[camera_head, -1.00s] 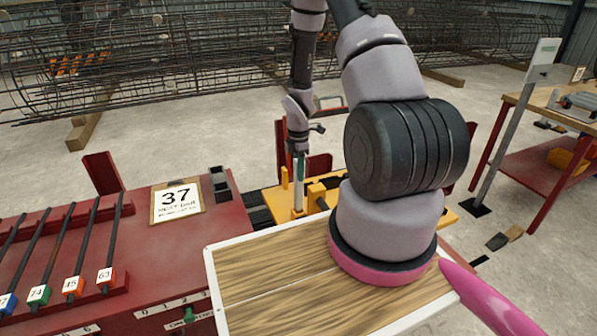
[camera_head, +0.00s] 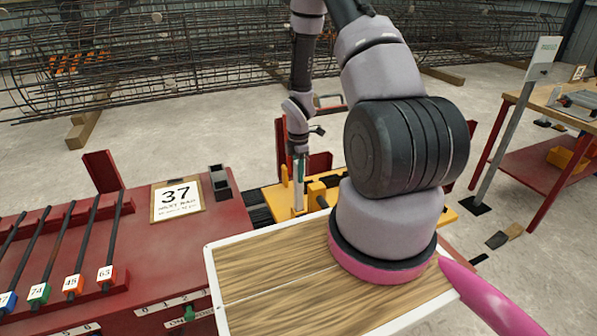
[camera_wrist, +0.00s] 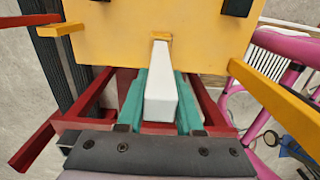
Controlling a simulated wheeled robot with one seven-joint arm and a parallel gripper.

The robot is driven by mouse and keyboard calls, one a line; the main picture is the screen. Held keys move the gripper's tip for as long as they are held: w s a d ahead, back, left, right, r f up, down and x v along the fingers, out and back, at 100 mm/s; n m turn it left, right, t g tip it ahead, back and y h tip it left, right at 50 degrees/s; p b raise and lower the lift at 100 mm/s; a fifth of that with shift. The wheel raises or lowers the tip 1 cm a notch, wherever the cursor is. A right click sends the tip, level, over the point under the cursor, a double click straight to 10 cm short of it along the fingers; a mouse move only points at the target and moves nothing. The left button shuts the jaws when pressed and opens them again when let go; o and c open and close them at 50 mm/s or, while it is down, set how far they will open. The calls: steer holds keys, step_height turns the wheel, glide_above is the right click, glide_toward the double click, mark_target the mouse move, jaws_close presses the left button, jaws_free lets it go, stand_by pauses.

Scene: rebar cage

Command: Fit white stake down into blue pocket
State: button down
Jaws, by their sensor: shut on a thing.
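The white stake (camera_wrist: 160,88) is upright between the teal fingers of my gripper (camera_wrist: 160,103), which are shut on it. In the wrist view its far end points at the yellow plate (camera_wrist: 108,40), by a small orange-edged spot; I cannot tell whether it touches or enters there. In the head view the stake (camera_head: 298,194) is a thin white bar under my gripper (camera_head: 299,168), at the yellow fixture (camera_head: 268,197). No blue pocket can be made out in either view; the stake and plate may hide it.
Yellow posts and blocks (camera_head: 318,193) stand close beside the stake. The red bench (camera_head: 110,260) at left holds dark bars with coloured number tags and a "37" card (camera_head: 176,200). A red-framed table (camera_head: 545,130) stands at right. Rebar cages (camera_head: 200,50) lie behind.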

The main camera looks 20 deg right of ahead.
steer(key=shift+f, duration=2.55)
steer(key=shift+c, duration=2.4)
jaws_free()
step_height(320, 180, up, 11)
steer(key=shift+f, duration=0.15)
